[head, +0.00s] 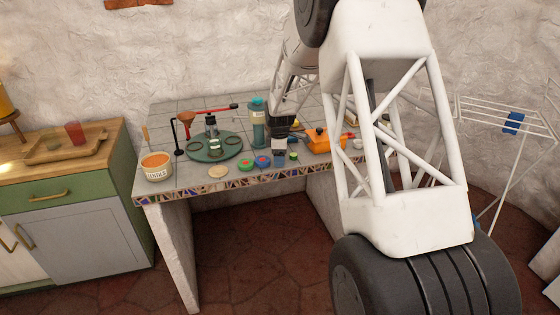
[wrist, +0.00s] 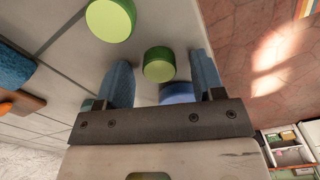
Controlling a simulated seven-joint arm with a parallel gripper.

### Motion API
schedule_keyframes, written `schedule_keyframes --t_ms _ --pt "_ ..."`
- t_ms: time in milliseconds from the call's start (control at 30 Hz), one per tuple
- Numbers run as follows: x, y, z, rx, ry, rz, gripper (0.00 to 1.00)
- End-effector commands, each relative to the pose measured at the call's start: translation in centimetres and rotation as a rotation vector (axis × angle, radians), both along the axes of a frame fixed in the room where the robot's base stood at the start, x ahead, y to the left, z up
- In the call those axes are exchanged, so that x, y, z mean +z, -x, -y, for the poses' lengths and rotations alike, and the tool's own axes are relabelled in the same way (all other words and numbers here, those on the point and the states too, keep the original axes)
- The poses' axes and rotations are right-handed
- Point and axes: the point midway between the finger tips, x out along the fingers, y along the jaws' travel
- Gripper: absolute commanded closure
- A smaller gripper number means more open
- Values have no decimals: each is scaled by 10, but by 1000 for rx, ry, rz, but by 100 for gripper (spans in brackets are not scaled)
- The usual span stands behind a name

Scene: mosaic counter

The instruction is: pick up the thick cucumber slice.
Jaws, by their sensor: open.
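A short round green piece with a pale green top and darker side, looking like the thick cucumber slice (wrist: 159,65), lies on the counter between my fingers in the wrist view. It is apart from both fingers. My gripper (wrist: 160,84) is open and empty, pointing down over the counter. A second, larger-looking green round piece (wrist: 110,20) stands at the top of the wrist view, outside the fingers.
A blue round thing (wrist: 178,93) lies close by, partly behind the gripper. A green and red round piece (head: 246,165) and a pale disc (head: 218,172) lie to the left. The counter's edge is close.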

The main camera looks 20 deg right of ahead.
Motion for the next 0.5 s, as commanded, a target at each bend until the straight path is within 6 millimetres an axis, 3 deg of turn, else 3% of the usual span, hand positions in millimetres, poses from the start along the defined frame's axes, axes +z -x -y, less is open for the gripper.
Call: schedule_keyframes --t_ms 200,500 --pt "0 0 0 0 0 0 38" --pt "0 0 0 0 0 0 84"
